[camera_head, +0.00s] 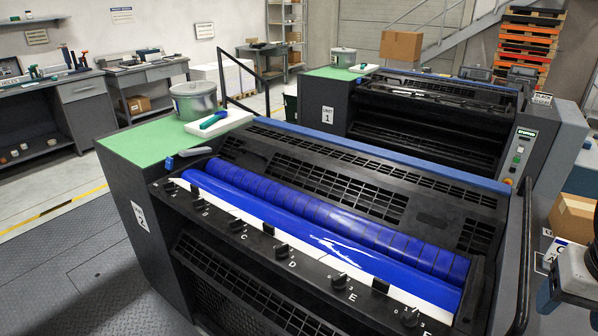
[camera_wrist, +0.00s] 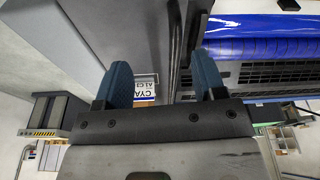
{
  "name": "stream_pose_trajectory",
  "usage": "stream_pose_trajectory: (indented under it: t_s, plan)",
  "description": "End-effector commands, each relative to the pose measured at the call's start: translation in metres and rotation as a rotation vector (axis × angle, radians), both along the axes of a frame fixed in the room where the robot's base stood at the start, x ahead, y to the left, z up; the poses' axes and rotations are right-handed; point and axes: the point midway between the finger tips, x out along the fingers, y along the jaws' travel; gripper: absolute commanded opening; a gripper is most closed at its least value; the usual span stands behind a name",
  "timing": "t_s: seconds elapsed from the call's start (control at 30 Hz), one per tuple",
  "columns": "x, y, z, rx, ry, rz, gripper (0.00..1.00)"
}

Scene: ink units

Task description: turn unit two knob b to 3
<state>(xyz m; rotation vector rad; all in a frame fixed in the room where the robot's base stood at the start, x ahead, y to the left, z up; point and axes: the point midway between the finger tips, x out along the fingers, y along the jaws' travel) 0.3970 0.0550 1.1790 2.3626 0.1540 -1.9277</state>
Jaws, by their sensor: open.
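Unit two is the near press, with a white label (camera_head: 140,215) on its end panel. Its row of black knobs runs along the front ledge below the blue ink roller (camera_head: 330,230). Knob b (camera_head: 198,204) is second from the left end; its pointer and scale are too small to read. My gripper shows partly at the right edge of the head view, far from knob b. In the wrist view my gripper (camera_wrist: 163,78) is open, with its two blue fingers apart and nothing between them. Knob b is not seen in the wrist view.
A metal ink can (camera_head: 194,100) and a white tray with a green-handled tool (camera_head: 214,119) sit on the green top at the left. A black rail (camera_head: 524,250) stands at the press's right end. Unit one (camera_head: 430,120) is behind. The space above the knobs looks clear.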

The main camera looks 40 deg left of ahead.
Motion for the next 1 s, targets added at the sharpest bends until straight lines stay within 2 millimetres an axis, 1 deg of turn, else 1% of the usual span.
stream_pose_trajectory:
  t_s: [0.03, 0.1, 0.27, 0.47, 0.5, 0.57, 0.77, 0.97, 1.0]
  plan:
    - [0.011, 0.011, 0.003, -0.001, 0.006, 0.024, 0.64]
    - [0.025, 0.025, 0.009, -0.002, 0.012, 0.051, 0.64]
    - [0.056, 0.062, 0.020, -0.005, 0.025, 0.116, 0.64]
    - [0.091, 0.114, 0.030, -0.008, 0.040, 0.197, 0.64]
    - [0.098, 0.125, 0.031, -0.010, 0.043, 0.213, 0.64]
    - [0.107, 0.142, 0.033, -0.011, 0.048, 0.238, 0.64]
    - [0.133, 0.204, 0.037, -0.018, 0.064, 0.318, 0.64]
    - [0.153, 0.271, 0.036, -0.025, 0.078, 0.400, 0.64]
    - [0.156, 0.285, 0.036, -0.027, 0.081, 0.415, 0.64]
